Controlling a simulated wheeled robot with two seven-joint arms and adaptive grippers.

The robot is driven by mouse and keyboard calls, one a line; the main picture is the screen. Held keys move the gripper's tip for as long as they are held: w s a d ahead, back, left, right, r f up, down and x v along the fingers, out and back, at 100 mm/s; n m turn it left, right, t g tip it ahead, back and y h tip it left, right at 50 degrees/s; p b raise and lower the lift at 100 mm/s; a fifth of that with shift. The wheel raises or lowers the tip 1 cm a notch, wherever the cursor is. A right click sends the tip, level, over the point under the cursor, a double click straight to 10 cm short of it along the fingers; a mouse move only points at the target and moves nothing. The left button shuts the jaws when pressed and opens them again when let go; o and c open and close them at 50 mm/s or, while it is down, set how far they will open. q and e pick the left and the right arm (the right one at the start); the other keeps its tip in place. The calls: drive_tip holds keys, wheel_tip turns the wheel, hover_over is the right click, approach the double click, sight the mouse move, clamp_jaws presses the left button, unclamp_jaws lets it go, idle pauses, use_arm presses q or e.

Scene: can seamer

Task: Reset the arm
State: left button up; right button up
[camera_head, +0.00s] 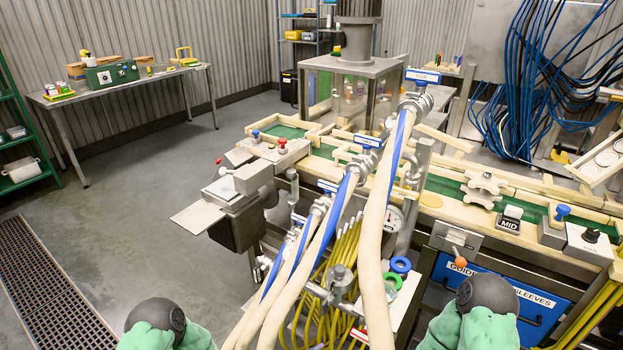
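My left arm shows at the bottom left edge only as a dark rounded joint with green covering. My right arm shows the same way at the bottom right, in front of the blue drawer (500,296). No fingertips of either gripper can be seen, so both grippers are out of the picture. Neither visible arm part appears to touch the machine.
The can seamer line with a green conveyor (445,187) crosses the middle and right. Thick cream hoses (375,250) rise between my arms. A metal plate (199,217) juts out left. A steel table (125,82) stands far left; the floor (130,215) between is clear.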

use_arm(q)
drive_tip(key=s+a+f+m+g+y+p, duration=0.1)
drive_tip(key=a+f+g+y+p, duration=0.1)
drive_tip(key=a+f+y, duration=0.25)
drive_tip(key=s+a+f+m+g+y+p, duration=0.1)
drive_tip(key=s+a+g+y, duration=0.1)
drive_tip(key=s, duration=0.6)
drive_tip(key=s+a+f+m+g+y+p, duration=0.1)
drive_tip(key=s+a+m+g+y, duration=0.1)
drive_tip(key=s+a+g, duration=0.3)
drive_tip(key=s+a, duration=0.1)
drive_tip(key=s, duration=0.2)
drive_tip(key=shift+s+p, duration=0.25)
drive_tip(key=shift+p, duration=0.1)
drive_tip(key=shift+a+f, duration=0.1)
